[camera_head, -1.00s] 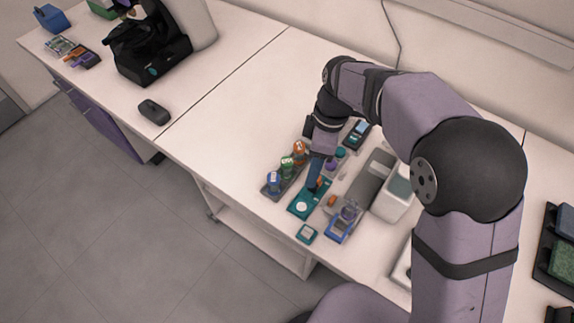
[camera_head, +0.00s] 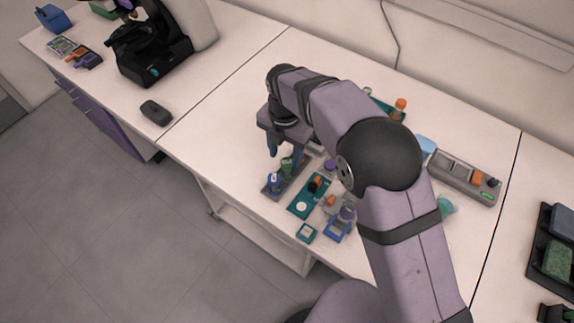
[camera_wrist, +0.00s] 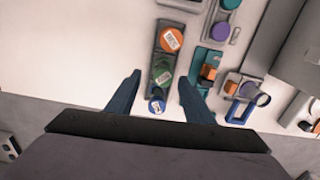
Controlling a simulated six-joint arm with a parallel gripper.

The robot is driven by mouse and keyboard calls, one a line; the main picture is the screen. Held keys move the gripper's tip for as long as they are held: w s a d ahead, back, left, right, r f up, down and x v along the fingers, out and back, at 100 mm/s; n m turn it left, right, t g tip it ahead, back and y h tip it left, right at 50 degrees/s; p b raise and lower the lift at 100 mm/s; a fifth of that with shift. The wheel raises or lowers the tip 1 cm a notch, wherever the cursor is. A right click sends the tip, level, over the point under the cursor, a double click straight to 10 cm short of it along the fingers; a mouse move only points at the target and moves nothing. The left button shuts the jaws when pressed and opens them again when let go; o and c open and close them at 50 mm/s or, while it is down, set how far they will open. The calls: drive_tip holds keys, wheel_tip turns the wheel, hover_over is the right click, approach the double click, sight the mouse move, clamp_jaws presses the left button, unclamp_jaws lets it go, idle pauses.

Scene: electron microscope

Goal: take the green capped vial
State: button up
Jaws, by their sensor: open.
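The green capped vial (camera_head: 286,167) stands in a grey rack between a blue capped vial (camera_head: 274,181) and an orange capped vial, which my arm hides in the head view. In the wrist view the green cap (camera_wrist: 162,70) lies between the orange cap (camera_wrist: 171,38) and the blue cap (camera_wrist: 157,103). My gripper (camera_head: 285,151) is open and empty, pointing down over the rack. In the wrist view its blue fingertips (camera_wrist: 160,79) show on either side of the green cap. How far above it they are is hard to tell.
A teal tray (camera_head: 301,206) with a white disc and an orange-and-black piece lies right of the rack (camera_head: 297,179). A blue holder (camera_head: 337,230) and small teal box (camera_head: 306,232) stand nearby. The bench is clear to the left, up to a black mouse-like object (camera_head: 155,112).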

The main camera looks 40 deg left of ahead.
sight(287, 162)
drive_tip(key=shift+d+f+p, duration=0.15)
drive_tip(key=shift+f+p, duration=0.35)
drive_tip(key=shift+f, duration=0.95)
drive_tip(key=shift+d+f+p, duration=0.1)
drive_tip(key=shift+f+p, duration=0.4)
drive_tip(key=shift+f, duration=0.95)
drive_tip(key=shift+c, duration=0.6)
drive_tip(key=c, duration=1)
